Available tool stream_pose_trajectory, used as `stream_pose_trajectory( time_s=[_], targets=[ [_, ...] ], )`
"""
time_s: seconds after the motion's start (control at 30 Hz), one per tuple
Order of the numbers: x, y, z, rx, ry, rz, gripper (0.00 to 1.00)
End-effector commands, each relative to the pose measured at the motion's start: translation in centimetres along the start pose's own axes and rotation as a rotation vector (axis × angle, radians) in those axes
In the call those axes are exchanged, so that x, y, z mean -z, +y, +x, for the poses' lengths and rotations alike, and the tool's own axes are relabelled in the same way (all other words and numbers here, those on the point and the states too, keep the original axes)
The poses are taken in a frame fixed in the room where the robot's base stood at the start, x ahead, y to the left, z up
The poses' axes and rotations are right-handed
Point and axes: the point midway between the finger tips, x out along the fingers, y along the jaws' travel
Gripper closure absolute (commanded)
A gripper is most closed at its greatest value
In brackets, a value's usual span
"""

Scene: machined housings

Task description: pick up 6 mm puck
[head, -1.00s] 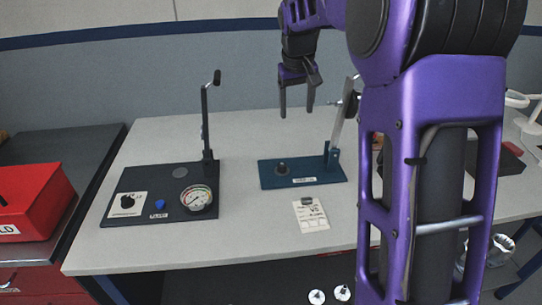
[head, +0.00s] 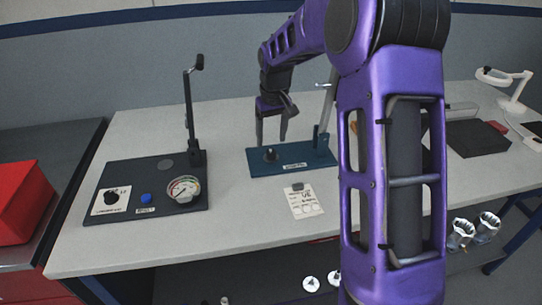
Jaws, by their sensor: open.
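I cannot tell for sure which thing is the 6 mm puck, as no size marking is readable. A small dark piece (head: 297,187) lies at the top of a white printed card (head: 304,203) on the bench. A short dark round part (head: 270,154) stands on the blue base plate (head: 258,166) of a lever fixture. My gripper (head: 271,142) is open, fingers pointing down, just above that round part or slightly behind it in the picture; nothing shows between the fingers.
A black panel (head: 125,180) with a gauge (head: 184,189) and an upright lever (head: 190,110) stands to the left. White disc-like parts (head: 311,284) are on a lower shelf. A red box (head: 22,200) is far left.

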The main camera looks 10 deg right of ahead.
Motion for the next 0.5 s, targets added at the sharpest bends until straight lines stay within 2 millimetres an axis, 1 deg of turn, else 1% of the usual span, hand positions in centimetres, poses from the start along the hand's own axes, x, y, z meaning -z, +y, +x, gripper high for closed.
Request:
stream_pose_trajectory(
  time_s=[0.17,0.27,0.4,0.5],
  targets=[
    [0.1,0.1,0.9,0.001,-0.001,0.001,0.30],
    [0.4,0.3,2.2,0.002,-0.002,0.002,0.30],
    [0.7,0.6,4.4,0.001,-0.003,0.001,0.30],
    [0.8,0.6,5.3,0.001,-0.001,0.001,0.30]
  ],
)
